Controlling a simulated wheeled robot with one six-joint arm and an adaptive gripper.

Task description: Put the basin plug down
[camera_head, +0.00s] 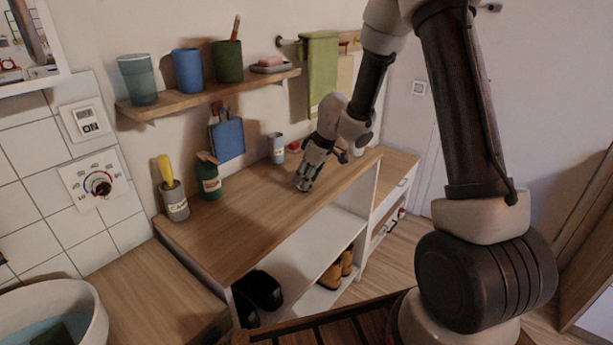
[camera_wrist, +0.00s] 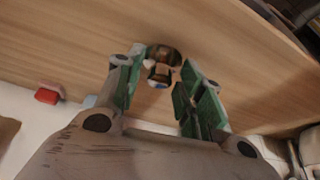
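My gripper (camera_head: 304,183) is low over the wooden countertop (camera_head: 250,215), near its back right part, pointing down. In the wrist view its two green-padded fingers (camera_wrist: 160,82) stand apart. A small dark brown, rounded thing (camera_wrist: 163,54), which seems to be the basin plug, shows between and just beyond the fingertips. Some gap shows beside its lower part; I cannot tell if a fingertip touches it. In the head view the gripper hides the plug.
A grey cup (camera_head: 277,148) and a small red thing (camera_head: 294,146) stand behind the gripper. A green jar (camera_head: 208,177) and a grey holder with a yellow brush (camera_head: 174,200) are further left. A basin (camera_head: 95,318) is at lower left. The counter's front middle is clear.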

